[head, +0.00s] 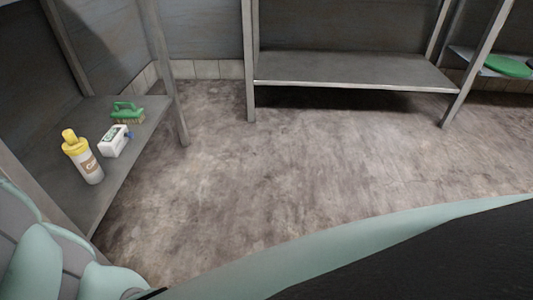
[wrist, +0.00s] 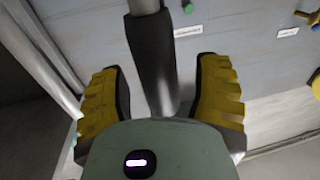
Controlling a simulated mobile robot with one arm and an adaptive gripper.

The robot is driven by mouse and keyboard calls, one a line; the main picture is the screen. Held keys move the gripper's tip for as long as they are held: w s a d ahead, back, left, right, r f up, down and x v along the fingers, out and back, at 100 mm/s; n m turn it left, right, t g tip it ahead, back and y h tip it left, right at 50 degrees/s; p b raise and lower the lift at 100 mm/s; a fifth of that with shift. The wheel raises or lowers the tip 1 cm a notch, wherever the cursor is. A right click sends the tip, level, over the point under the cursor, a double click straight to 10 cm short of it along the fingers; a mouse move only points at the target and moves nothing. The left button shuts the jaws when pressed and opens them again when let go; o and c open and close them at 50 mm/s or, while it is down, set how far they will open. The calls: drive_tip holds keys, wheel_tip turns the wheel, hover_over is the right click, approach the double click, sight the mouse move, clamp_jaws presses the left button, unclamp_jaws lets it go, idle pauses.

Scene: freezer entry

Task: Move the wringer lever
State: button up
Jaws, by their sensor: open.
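In the wrist view, a lever with a dark grip (wrist: 152,50) and a bare metal shaft runs down the middle of the picture. I take it for the wringer lever; the wringer itself cannot be made out. My gripper (wrist: 161,80) is open, with one yellow finger on each side of the lever. Gaps show between the fingers and the grip, so no hold on it is seen. My gripper's body hides the lever's lower end. The lever does not show in the head view.
In the head view, a low shelf (head: 133,148) at left holds a yellow-capped bottle (head: 84,160), a white container (head: 115,141) and a green brush (head: 128,112). A metal rack (head: 350,70) stands at the back. The floor (head: 260,165) between is clear. Labelled pegs line the wall in the wrist view.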

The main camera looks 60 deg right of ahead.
drive_tip(key=shift+o, duration=0.4)
drive_tip(key=shift+d, duration=0.1)
clamp_jaws()
